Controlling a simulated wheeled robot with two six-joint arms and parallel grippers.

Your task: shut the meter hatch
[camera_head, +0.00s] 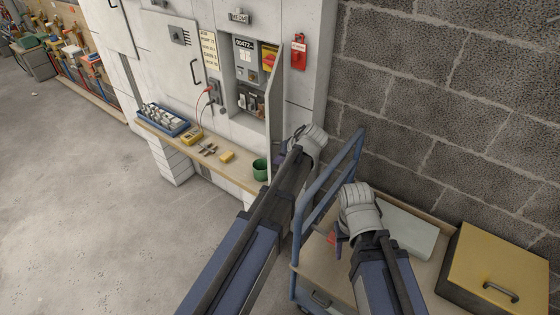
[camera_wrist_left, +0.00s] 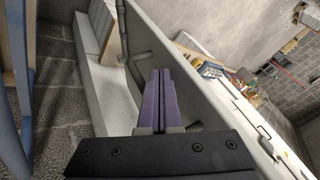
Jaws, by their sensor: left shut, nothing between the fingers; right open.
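The meter hatch (camera_head: 273,98) is a pale grey door standing open, swung out from the right side of the meter recess (camera_head: 243,85) in the cabinet. My left gripper (camera_head: 298,132) is at the right of the hatch, on its outer side near the lower part; its fingertips are hidden in the head view. In the left wrist view its purple fingers (camera_wrist_left: 159,76) are shut with nothing between them, close to a pale panel (camera_wrist_left: 165,55). I cannot tell whether they touch it. My right gripper (camera_head: 338,238) is open and empty above the cart.
A blue-railed cart (camera_head: 318,205) stands at right, with a yellow box (camera_head: 492,268). A block wall (camera_head: 450,90) borders the right.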

